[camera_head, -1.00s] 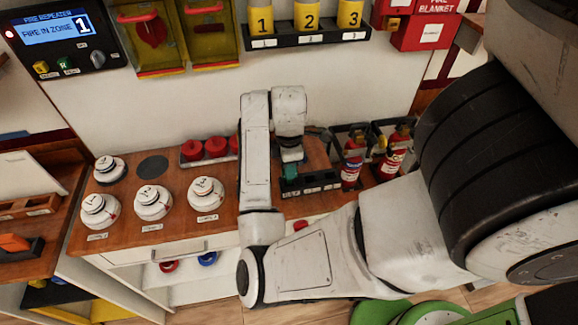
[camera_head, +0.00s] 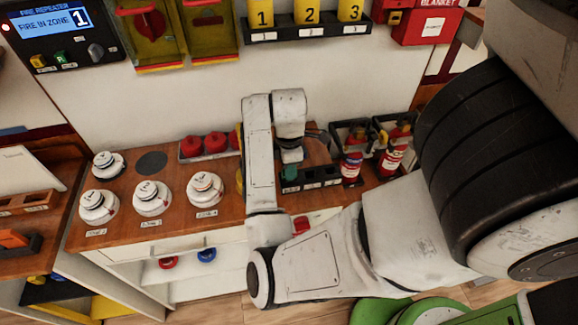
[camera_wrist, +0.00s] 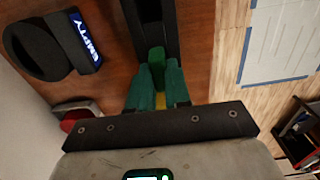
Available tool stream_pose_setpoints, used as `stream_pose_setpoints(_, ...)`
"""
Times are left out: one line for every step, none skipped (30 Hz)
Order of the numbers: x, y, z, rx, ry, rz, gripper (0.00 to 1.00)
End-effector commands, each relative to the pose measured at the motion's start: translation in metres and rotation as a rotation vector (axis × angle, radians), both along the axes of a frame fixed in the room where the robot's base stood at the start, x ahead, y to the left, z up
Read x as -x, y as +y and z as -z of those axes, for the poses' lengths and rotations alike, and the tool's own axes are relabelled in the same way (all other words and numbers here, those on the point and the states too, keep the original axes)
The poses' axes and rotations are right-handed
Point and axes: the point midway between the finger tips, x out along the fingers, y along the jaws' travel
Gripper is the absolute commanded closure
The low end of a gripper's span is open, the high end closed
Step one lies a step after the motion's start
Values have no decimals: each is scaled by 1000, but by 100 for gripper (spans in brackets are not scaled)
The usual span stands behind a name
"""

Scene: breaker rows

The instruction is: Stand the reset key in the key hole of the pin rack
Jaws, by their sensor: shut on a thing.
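The pin rack (camera_head: 320,179) is a long black tray with several compartments near the counter's front edge. It also shows in the wrist view (camera_wrist: 152,22) as a dark channel beyond the fingertips. My gripper (camera_head: 290,172) is at the rack's left end, partly hidden by my arm. In the wrist view its teal fingers (camera_wrist: 158,85) are shut on a small piece, taken as the reset key (camera_wrist: 157,57), with green showing at the tips and yellow between the fingers. Most of the key is hidden. I cannot tell whether its end is inside the key hole.
Red extinguishers (camera_head: 352,164) in black holders stand close right of the rack. White detectors (camera_head: 205,189) and red domes (camera_head: 215,143) are to the left. A black holder marked EMPTY (camera_wrist: 85,40) is left of the fingers in the wrist view.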

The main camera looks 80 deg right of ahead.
Motion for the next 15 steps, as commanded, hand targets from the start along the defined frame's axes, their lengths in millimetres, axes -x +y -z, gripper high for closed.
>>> stream_pose_setpoints(0,0,2,0,1,-1,100)
stream_pose_setpoints(0,0,2,0,1,-1,100)
stream_pose_setpoints(0,0,3,0,0,-1,100)
stream_pose_setpoints(0,0,4,0,0,-1,100)
stream_pose_setpoints(0,0,5,0,0,-1,100)
stream_pose_setpoints(0,0,4,0,-1,-1,80)
stream_pose_setpoints(0,0,4,0,-1,-1,77)
stream_pose_setpoints(0,0,4,0,-1,-1,75)
stream_pose_setpoints(0,0,4,0,-1,-1,71)
stream_pose_setpoints(0,0,4,0,-1,-1,68)
stream_pose_setpoints(0,0,4,0,-1,-1,65)
stream_pose_setpoints(0,0,4,0,-1,-1,61)
stream_pose_setpoints(0,0,4,0,-1,0,58)
stream_pose_setpoints(0,0,4,0,-1,0,55)
stream_pose_setpoints(0,0,4,0,-1,0,52)
